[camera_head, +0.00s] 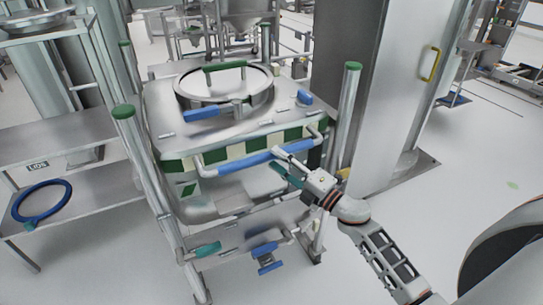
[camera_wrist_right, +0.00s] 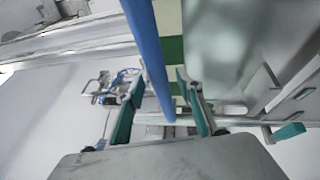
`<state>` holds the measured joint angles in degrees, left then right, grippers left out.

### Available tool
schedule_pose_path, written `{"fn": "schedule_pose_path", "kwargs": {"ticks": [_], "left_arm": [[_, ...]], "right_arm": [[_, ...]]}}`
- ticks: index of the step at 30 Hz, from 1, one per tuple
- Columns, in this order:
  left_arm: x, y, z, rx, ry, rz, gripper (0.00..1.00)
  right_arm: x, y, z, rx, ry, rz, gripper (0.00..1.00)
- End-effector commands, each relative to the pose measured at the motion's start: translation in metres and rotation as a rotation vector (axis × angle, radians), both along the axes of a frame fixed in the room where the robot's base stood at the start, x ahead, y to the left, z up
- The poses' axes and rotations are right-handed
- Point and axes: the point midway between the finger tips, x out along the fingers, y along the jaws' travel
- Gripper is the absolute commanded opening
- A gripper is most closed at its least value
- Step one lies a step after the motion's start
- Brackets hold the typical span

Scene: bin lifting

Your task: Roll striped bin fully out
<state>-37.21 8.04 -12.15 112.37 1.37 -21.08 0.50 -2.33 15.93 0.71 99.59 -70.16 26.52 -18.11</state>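The striped bin (camera_head: 218,117) is a steel container with a round hatch on top and a green-and-cream checkered band on its front. It stands between upright steel posts with green caps. A blue handle bar (camera_head: 238,161) runs along its front and also shows in the right wrist view (camera_wrist_right: 148,45). My left gripper is out of view.
A steel shelf (camera_head: 75,134) marked LIDS stands at the left, with a blue ring (camera_head: 42,201) on it. A tall grey cabinet or column (camera_head: 395,75) stands close to the bin's right. The floor (camera_head: 475,180) at the right is mostly clear.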

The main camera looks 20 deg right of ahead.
Motion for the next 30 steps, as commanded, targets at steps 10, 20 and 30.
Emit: {"fn": "schedule_pose_path", "kwargs": {"ticks": [10,20,30], "left_arm": [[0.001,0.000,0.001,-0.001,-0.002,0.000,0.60],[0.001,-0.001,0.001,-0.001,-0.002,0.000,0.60],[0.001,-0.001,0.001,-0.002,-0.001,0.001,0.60]], "right_arm": [[-0.061,-0.028,-0.013,0.000,0.003,0.000,0.36],[-0.078,-0.036,-0.016,0.000,0.001,0.001,0.36],[-0.077,-0.036,-0.016,0.000,0.000,0.001,0.36]]}}
